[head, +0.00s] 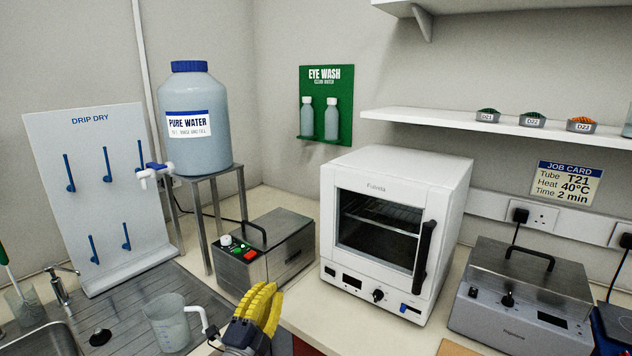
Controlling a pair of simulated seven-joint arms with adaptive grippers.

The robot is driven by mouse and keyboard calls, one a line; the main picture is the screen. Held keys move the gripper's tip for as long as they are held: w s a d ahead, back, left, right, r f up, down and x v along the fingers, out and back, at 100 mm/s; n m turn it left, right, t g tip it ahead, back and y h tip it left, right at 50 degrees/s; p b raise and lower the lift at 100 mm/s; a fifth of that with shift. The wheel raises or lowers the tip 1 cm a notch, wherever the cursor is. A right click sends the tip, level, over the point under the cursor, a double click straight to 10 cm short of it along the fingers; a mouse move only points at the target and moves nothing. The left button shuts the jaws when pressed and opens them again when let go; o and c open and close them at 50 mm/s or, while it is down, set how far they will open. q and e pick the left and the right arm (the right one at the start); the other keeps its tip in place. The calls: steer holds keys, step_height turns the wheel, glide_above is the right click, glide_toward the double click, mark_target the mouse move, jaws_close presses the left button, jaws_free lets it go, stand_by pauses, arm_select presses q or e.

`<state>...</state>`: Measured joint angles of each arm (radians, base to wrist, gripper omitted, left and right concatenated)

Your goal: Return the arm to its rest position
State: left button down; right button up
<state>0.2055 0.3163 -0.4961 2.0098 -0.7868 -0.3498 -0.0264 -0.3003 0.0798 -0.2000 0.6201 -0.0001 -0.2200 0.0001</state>
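My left gripper (264,301) is at the bottom edge, left of centre, with its yellow ribbed fingers pointing up. The fingers overlap from this angle, so I cannot tell whether they are open or shut. I see nothing held between them. The gripper is just right of a clear measuring jug (170,324), whose handle is towards it. I cannot tell whether the gripper's body touches the handle. My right gripper is not in view.
Behind the gripper stand a steel bath (273,262) and a white oven (390,235). A steel heater block (520,298) is at the right. A water carboy (195,140) on a stand and a drip-dry board (95,200) are at the left, by the sink (50,343).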

arm_select(q)
steer(key=s+a+f+n+g+y, duration=0.2)
steer(key=s+a+f+n+y, duration=0.5)
steer(key=a+f, duration=0.25)
steer(key=s+a+f+n+g+y, duration=0.1)
steer(key=s+a+f+g+y, duration=0.1)
steer(key=s+a+f+g, duration=0.5)
steer(key=s+f+n+g+y, duration=0.15)
steer(key=s+f, duration=0.25)
steer(key=s, duration=0.7)
steer(key=s+a+f+n+g+y, duration=0.1)
steer(key=s+a+f+n+g, duration=0.2)
steer(key=s+f, duration=0.45)
steer(key=s+d+f+g+h, duration=0.1)
steer(key=s+d+f+h, duration=0.1)
steer(key=f, duration=1.3)
steer(key=s+d+f+g+h, duration=0.1)
steer(key=s+d+f+g, duration=0.15)
steer(key=f, duration=1.35)
steer(key=s+f+n+g+h, duration=0.1)
steer(key=s+f+n+g, duration=0.1)
steer(key=s+f, duration=1.6)
steer(key=s, duration=0.3)
steer(key=shift+f, duration=0.4)
steer(key=shift+s+d+h, duration=0.1)
steer(key=shift+h, duration=0.15)
